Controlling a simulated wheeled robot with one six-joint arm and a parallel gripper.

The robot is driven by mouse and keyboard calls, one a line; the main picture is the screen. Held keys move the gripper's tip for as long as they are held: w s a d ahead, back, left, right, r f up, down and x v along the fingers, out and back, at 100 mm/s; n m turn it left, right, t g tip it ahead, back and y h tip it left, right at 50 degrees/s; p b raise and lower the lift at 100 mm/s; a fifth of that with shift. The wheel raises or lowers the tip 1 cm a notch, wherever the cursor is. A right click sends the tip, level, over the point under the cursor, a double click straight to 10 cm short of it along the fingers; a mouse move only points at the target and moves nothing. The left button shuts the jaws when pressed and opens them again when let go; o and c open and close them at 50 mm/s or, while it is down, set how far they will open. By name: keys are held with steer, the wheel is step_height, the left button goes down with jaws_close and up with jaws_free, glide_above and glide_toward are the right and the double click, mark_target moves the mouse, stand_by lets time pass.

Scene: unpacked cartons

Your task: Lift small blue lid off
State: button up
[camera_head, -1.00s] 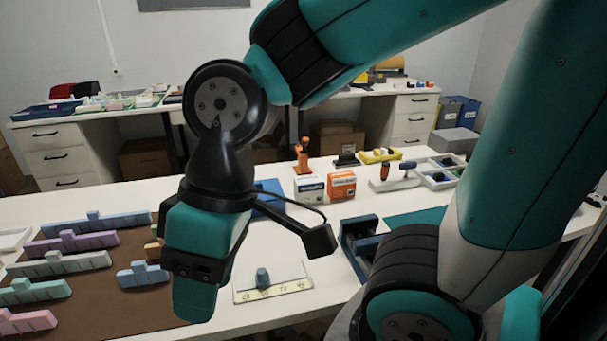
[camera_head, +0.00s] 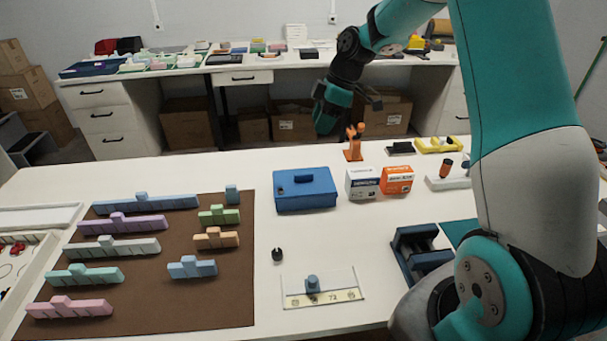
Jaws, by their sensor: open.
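Several lid-like blocks with knobs on top lie on a brown mat (camera_head: 150,250). The short light-blue one (camera_head: 192,267) lies near the mat's right edge. A blue box (camera_head: 305,192) with a closed top stands right of the mat. I cannot tell for certain which of these is the small blue lid. My gripper (camera_head: 325,122) is open, raised beyond the table's far edge and well apart from all of them. Its fingers show only small and dark.
Table between is clear.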

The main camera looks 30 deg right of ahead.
steer(key=w+d+f, duration=0.1)
steer(key=d+f, duration=0.1)
steer(key=d, duration=0.2)
steer(key=p, duration=0.3)
glide_above(304, 174)
steer(key=s+d, duration=0.1)
steer(key=d, duration=0.1)
steer(key=shift+n, duration=0.4)
step_height(304, 174, down, 10)
steer(key=shift+s+d+f, duration=0.1)
steer(key=shift+d+f, duration=0.05)
steer(key=shift+w+p+x, duration=0.1)
steer(key=shift+p+x, duration=0.5)
steer(key=shift+x, duration=0.95)
steer(key=shift+w+p+x, duration=0.15)
steer(key=shift+p+x, duration=0.4)
steer(key=shift+x, duration=0.95)
steer(key=shift+d, duration=0.1)
steer(key=shift+c, duration=0.4)
jaws_close()
